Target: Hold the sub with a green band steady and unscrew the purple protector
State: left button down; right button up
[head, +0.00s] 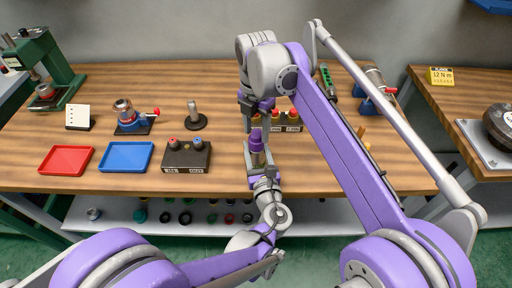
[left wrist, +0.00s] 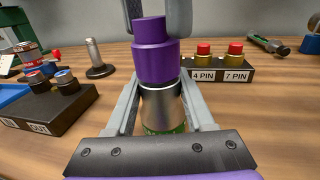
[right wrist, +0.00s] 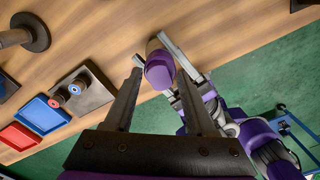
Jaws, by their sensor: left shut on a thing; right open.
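The sub (left wrist: 162,108) is a silver cylinder with a green band low down, partly hidden by my gripper's body. The purple protector (left wrist: 156,50) sits on its upper end; in the head view it (head: 256,141) stands upright over the table's front part. My left gripper (head: 259,166) is shut on the sub from the front, its fingers on both sides. My right gripper (head: 257,124) points down from above, open. In the right wrist view the purple protector (right wrist: 159,73) shows between its spread fingertips, with gaps at the sides.
A black block (head: 187,156) with red and blue caps, a blue tray (head: 126,157) and a red tray (head: 66,160) lie left. A rack (left wrist: 219,74) labelled 4 PIN and 7 PIN stands behind the sub. A round-based post (head: 193,118) stands left of it. Table is clear around the sub.

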jog(key=m, duration=1.4)
jog(key=shift+m, duration=0.4)
jog(key=m, duration=0.4)
jog(key=shift+m, duration=0.3)
